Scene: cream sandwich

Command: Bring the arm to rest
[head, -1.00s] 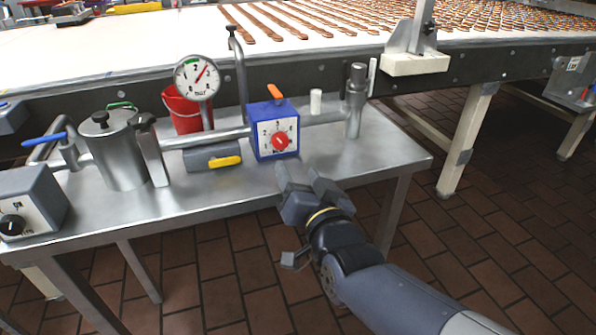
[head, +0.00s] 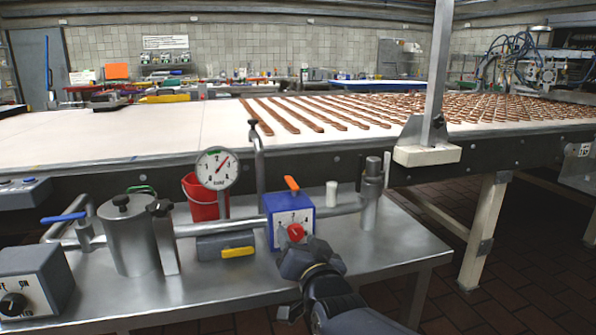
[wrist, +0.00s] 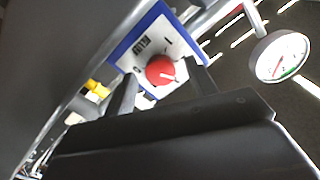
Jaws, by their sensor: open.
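My gripper (head: 304,252) is in front of the blue dial box (head: 275,235) on the steel table, with its fingers near the box's lower right side. In the wrist view the two dark fingers of my gripper (wrist: 163,76) are apart, and the red knob (wrist: 161,70) on the box's white dial shows between them. Nothing is held. I cannot tell whether a finger touches the knob. My arm reaches in from the bottom of the head view.
A pressure gauge (head: 217,170), red bucket (head: 203,205), metal canister (head: 130,240) and pipework stand on the steel table (head: 400,250). A switch box (head: 35,285) is at left. Behind runs a conveyor (head: 180,135) with brown strips. Brick floor (head: 510,270) is clear at right.

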